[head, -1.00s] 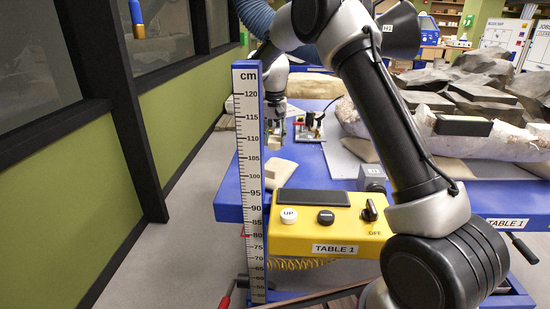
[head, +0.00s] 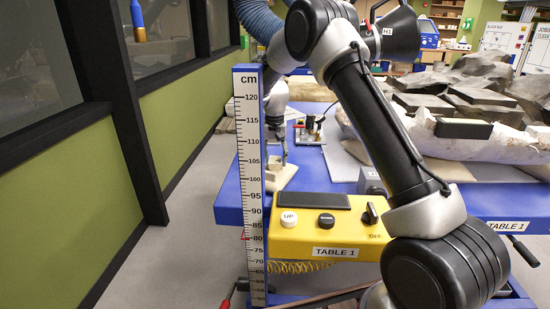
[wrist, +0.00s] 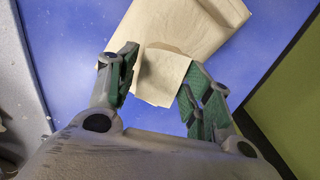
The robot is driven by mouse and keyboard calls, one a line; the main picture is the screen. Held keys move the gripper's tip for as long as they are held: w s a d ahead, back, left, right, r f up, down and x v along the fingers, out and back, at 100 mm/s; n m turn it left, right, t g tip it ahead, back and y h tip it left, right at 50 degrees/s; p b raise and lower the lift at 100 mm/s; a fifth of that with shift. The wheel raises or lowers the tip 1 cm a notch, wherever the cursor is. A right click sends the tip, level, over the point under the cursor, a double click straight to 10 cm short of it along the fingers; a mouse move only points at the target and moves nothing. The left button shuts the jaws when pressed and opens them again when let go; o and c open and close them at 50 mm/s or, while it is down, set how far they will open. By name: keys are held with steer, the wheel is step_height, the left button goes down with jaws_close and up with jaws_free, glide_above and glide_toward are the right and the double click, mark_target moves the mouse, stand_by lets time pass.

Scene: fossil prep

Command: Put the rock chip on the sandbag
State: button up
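The rock chip (wrist: 160,78) is a small tan block between the two green-padded fingers of my gripper (wrist: 160,82) in the wrist view. Both fingers appear to bear on its sides. The sandbag (wrist: 178,22) is a flat tan bag on the blue table, just beyond the chip, which overlaps its near edge in this view. In the head view my gripper (head: 278,156) points down with the chip (head: 273,162) low over the sandbag (head: 283,179). A shadow lies beside the chip on the bag. I cannot tell whether the chip touches the bag.
The blue table (head: 310,168) has free room around the bag. A height scale (head: 249,180) stands in front at the left. A yellow control box (head: 325,240) is at the table's front. A small device (head: 311,130) stands behind, and a large fossil block (head: 460,140) lies right.

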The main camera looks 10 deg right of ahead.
mark_target(275, 160)
steer(key=shift+o, duration=0.2)
step_height(275, 160, up, 12)
steer(key=shift+r, duration=0.25)
steer(key=s+d+r+n+t, duration=0.1)
steer(key=s+d+r, duration=0.4)
steer(key=s+r, duration=0.45)
steer(key=s+d+r+n+t, duration=0.1)
steer(key=s+d+r, duration=0.45)
steer(key=s, duration=0.65)
steer(key=s+d+f+t, duration=0.1)
steer(key=s+d+f, duration=0.1)
steer(key=s, duration=0.9)
steer(key=s+d+f+n+t, duration=0.1)
steer(key=s+d+f, duration=0.1)
steer(key=s, duration=0.9)
steer(key=shift+s+d+f, duration=0.2)
steer(key=shift+s+d, duration=0.05)
steer(key=shift+s, duration=0.15)
